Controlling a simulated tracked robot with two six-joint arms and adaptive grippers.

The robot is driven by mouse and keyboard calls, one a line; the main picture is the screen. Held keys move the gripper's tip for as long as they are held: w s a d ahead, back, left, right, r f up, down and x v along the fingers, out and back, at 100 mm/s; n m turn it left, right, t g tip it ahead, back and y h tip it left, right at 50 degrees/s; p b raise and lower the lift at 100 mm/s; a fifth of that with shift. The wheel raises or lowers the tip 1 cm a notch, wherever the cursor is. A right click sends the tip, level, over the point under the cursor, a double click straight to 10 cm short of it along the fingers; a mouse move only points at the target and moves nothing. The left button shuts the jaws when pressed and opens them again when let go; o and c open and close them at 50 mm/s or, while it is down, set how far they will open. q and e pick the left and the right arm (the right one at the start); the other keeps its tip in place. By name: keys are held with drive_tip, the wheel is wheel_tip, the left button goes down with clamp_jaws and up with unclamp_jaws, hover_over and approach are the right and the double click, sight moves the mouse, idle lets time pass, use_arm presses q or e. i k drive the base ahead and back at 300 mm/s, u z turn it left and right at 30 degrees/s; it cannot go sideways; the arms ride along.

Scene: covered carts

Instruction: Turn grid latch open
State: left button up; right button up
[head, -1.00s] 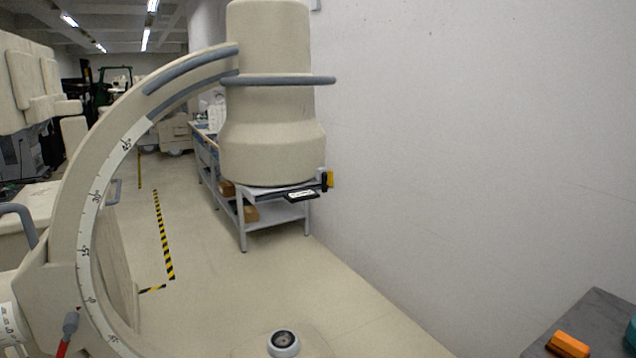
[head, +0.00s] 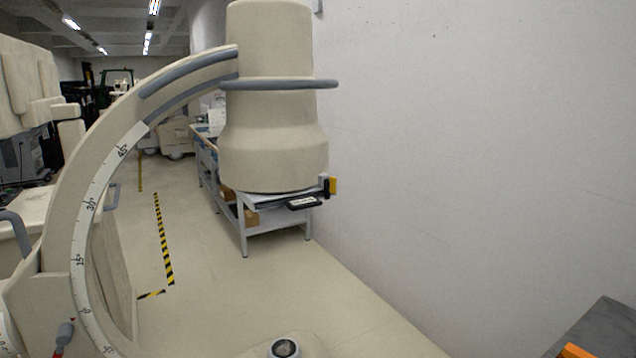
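A large cream C-arm (head: 82,215) with a degree scale curves through the left of the head view. Its cream cylindrical housing (head: 272,130) hangs at the upper centre with a grey ring rail (head: 280,84) around it. At the housing's lower edge there is a flat dark piece with a white label (head: 304,203). Beside it, a small black part (head: 326,188) and a yellow part (head: 333,186) stick out to the right. I cannot tell for sure which of these is the grid latch, or its position. Neither of my grippers is in view.
A grey shelf cart (head: 243,225) stands behind the housing. A round dial (head: 284,348) is at the bottom centre. A dark tabletop (head: 605,325) with an orange object (head: 577,351) is at the lower right. A white wall (head: 470,150) fills the right; open floor lies between.

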sight(329, 184)
drive_tip(key=u, duration=0.25)
drive_tip(key=i, duration=0.9)
drive_tip(key=u, duration=0.05)
